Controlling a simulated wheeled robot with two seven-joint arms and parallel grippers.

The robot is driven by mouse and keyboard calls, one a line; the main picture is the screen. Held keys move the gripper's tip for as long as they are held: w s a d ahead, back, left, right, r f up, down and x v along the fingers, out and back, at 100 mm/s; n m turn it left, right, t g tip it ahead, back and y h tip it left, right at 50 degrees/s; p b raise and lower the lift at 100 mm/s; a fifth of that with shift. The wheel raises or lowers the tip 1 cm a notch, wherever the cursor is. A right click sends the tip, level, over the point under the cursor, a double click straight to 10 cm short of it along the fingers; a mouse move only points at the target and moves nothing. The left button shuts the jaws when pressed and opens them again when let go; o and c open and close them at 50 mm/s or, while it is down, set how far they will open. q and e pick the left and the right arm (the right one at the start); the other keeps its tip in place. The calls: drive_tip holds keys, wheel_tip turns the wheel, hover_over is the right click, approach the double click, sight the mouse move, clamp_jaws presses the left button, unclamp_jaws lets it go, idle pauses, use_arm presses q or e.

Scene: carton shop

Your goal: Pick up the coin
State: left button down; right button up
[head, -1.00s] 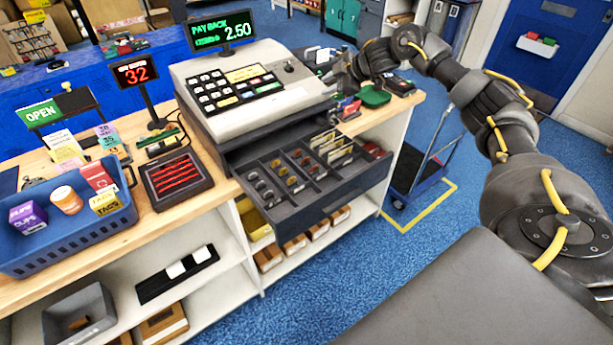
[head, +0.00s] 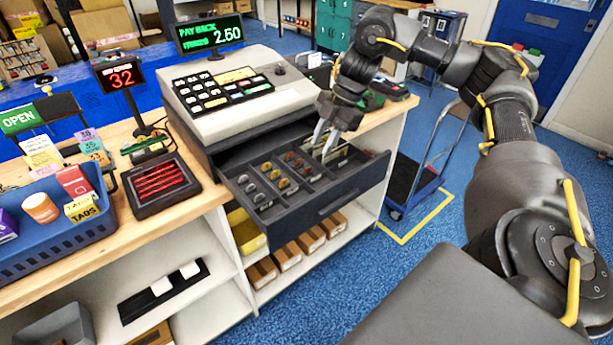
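The cash drawer (head: 345,200) stands open under the register. Its compartments hold several coins in slanted rows: silver coins (head: 251,188) at the left, gold coins (head: 281,175) in the middle and copper coins (head: 297,162) behind and to the right of the gold ones. My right gripper (head: 322,150) points down over the back right part of the drawer, beside the copper coins. Its two pale fingers are apart with nothing visible between them. It partly hides the banknote slots (head: 340,155). My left gripper is out of view.
A dark tray with red bars (head: 160,183) and a blue basket (head: 60,225) are on the counter at the left. A trolley (head: 415,185) stands at the right.

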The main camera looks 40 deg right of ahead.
sight(308, 171)
drive_tip(key=shift+x, duration=1.1)
drive_tip(key=shift+a+f, duration=0.15)
drive_tip(key=shift+f, duration=0.05)
drive_tip(key=shift+p+x, duration=0.5)
drive_tip(key=shift+x, duration=1.85)
drive_tip(key=shift+w+a, duration=0.1)
drive_tip(key=shift+w, duration=0.05)
clamp_jaws()
drive_tip(key=shift+r, duration=0.1)
